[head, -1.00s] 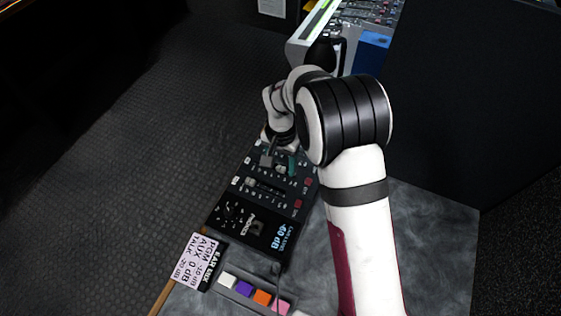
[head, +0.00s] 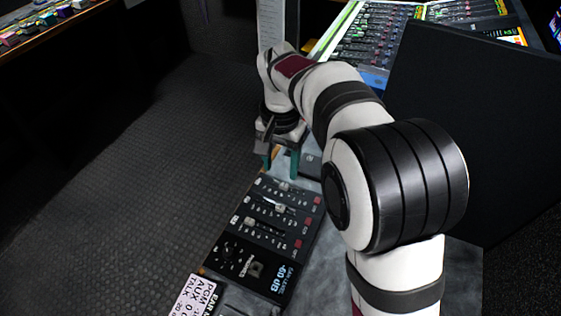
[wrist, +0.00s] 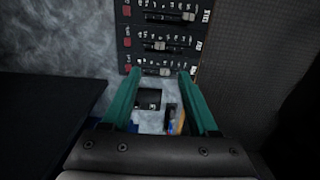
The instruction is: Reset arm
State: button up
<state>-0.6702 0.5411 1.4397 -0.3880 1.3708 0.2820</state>
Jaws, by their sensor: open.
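My gripper (head: 282,160) has two teal fingers and points down, above the far end of the black fader panel (head: 252,262) in the head view. In the wrist view my gripper (wrist: 163,88) is open, with its fingers spread wide and nothing held between them. Beyond the fingertips the fader panel (wrist: 184,42) shows sliders with light caps and red buttons. A small dark square piece (wrist: 149,97) lies on the grey tabletop, seen between the fingers.
A white label card (head: 194,297) lies at the near end of the panel. A large mixing console (head: 372,42) stands at the back. A tall dark partition (head: 470,130) rises at right. The floor (head: 130,180) at left is open.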

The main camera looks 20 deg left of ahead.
jog(key=shift+r, duration=0.1)
dwell(0.4)
jog(key=s+d+r, duration=0.2)
jog(key=s+d, duration=0.2)
jog(key=d, duration=0.5)
jog(key=s+d+r, duration=0.2)
jog(key=s+d, duration=0.3)
jog(key=d, duration=0.5)
jog(key=s+d+f+m+y, duration=0.1)
jog(key=s+d+m, duration=0.1)
jog(key=s, duration=0.4)
jog(key=s+d+m, duration=0.3)
jog(key=s, duration=0.4)
jog(key=shift+s+d+f+m+y, duration=0.2)
jog(key=shift+d+f+m+y, duration=0.1)
jog(key=shift+f+y, duration=0.1)
